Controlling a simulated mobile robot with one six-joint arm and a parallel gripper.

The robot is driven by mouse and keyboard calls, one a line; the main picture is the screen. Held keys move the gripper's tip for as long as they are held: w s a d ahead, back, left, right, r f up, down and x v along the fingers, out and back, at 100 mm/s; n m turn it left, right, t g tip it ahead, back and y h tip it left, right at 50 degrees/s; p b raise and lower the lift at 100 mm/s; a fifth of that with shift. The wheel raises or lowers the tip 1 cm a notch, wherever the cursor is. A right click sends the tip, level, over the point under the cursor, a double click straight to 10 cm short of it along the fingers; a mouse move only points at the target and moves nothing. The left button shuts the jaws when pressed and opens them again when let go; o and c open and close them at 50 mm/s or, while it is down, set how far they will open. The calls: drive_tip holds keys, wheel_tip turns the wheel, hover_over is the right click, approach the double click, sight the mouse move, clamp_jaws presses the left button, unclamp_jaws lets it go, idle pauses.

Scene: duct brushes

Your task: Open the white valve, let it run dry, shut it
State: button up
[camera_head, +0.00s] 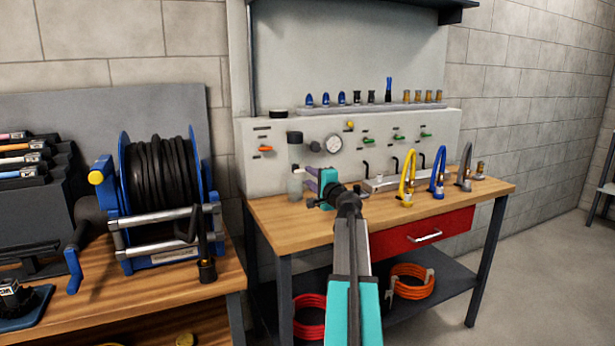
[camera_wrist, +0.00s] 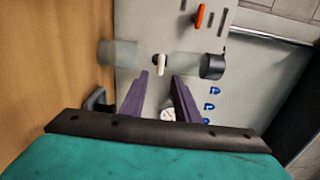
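The white valve (camera_wrist: 160,64) shows in the wrist view as a small pale lever with a dark base. It sits between two clear cylinder sections (camera_wrist: 187,65) of a unit on the panel. My gripper (camera_wrist: 161,75) is open, its two purple fingers apart on either side of the line to the lever, with the tips just short of it. Nothing is held. In the head view my gripper (camera_head: 313,180) is close to the right of the clear cylinder (camera_head: 295,185); the white valve is hidden or too small to make out there. Any liquid inside cannot be told.
The grey panel (camera_head: 265,181) carries an orange lever (camera_head: 266,149), green levers and a gauge (camera_head: 333,143). Coloured hoses (camera_head: 407,172) stand on the right of the wooden bench (camera_head: 290,228). A hose reel (camera_head: 160,190) stands at left. Floor at right is clear.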

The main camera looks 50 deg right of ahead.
drive_tip(key=v, duration=0.9)
idle(0.7)
